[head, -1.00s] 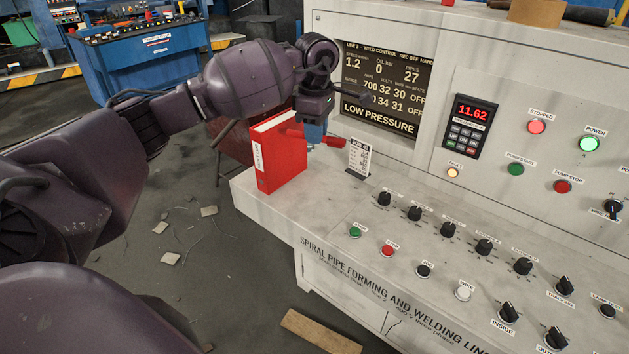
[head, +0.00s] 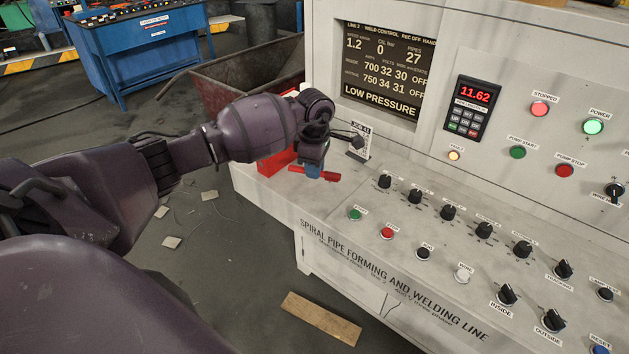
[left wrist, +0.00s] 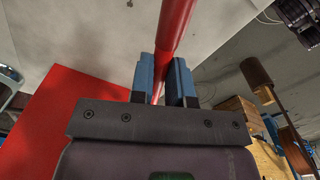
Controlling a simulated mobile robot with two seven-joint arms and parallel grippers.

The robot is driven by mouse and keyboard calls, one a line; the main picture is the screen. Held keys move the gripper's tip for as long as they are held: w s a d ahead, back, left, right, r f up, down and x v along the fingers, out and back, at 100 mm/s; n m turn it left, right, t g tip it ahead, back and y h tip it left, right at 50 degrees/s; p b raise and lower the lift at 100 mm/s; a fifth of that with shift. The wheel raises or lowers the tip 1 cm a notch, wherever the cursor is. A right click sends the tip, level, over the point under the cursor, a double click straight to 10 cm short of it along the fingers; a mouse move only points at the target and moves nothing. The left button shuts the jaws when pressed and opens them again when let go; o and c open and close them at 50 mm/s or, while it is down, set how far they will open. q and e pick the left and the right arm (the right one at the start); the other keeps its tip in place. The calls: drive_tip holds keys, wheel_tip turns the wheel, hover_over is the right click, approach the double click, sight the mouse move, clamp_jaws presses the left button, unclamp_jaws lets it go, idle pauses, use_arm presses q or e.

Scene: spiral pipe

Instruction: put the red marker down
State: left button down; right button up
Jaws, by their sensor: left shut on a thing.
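The red marker (head: 318,174) is held level in my left gripper (head: 312,172), low over the console's pale ledge, in front of the red binder (head: 273,160). In the left wrist view the marker (left wrist: 175,28) passes between the two blue fingertips (left wrist: 164,78), which are shut on it. The head view does not show clearly whether the marker touches the ledge. My left arm hides much of the binder; its red side (left wrist: 60,120) fills the left of the wrist view. My right gripper is not in view.
A job card on a stand (head: 360,143) is close to the right of the gripper. Black knobs (head: 384,181) and buttons lie further right on the sloped panel. The pale ledge (head: 262,188) in front of the binder is bare. The upright screen (head: 385,68) stands behind.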

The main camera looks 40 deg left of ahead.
sight(314, 189)
use_arm(q)
drive_tip(key=shift+f, duration=2.2)
drive_tip(key=shift+f, duration=0.2)
drive_tip(key=c, duration=1.1)
unclamp_jaws()
drive_tip(key=shift+r, duration=0.1)
